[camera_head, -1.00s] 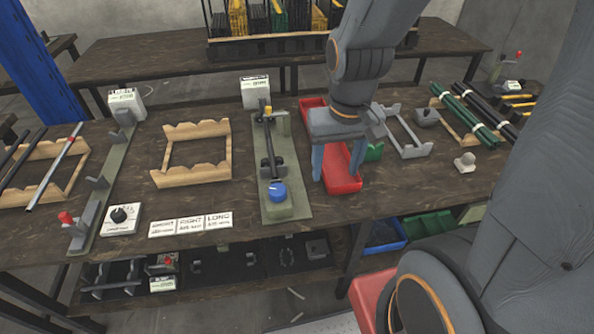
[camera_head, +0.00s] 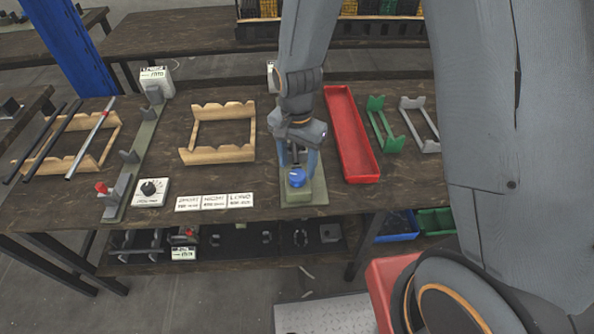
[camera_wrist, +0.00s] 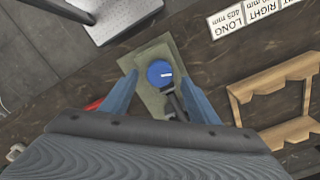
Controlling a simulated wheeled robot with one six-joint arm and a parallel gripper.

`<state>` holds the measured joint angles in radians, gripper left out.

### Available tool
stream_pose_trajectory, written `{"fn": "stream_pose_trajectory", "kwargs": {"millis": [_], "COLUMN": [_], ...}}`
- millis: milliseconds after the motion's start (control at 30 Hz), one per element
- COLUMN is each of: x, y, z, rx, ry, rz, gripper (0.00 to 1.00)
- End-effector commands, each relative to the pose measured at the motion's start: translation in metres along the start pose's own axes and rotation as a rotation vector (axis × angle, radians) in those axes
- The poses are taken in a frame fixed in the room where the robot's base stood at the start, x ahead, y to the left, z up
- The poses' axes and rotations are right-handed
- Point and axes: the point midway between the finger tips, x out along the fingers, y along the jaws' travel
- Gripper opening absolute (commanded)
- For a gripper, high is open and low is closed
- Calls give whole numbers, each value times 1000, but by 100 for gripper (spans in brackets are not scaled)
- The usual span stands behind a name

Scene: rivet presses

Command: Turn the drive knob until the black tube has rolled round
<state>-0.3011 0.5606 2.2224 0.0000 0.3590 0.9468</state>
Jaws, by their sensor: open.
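The blue drive knob (camera_head: 296,177) sits at the front end of a green base plate (camera_head: 318,190) on the table. In the wrist view the knob (camera_wrist: 160,72) shows a white mark and lies beyond and between the fingertips. My gripper (camera_head: 297,172) is open around or just above the knob in the head view; its two blue fingers stand apart in the wrist view (camera_wrist: 160,88) with nothing held. A dark bar (camera_wrist: 176,104) runs from the knob back along the plate. My arm and gripper hide most of the fixture, and I cannot make out the black tube on it.
A red tray (camera_head: 350,140) lies just right of the fixture. Label cards (camera_head: 214,202) and a wooden cradle (camera_head: 217,153) are to the left. The table's front edge is close to the knob.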

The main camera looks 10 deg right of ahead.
Motion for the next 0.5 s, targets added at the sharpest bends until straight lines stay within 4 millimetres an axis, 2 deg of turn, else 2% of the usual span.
{"fn": "stream_pose_trajectory", "kwargs": {"millis": [200, 500], "x": [26, 39], "y": [1, 0], "z": [0, 0], "rx": [-1, -1], "ry": [-1, 0], "rz": [2, 0], "gripper": [55, 55]}}
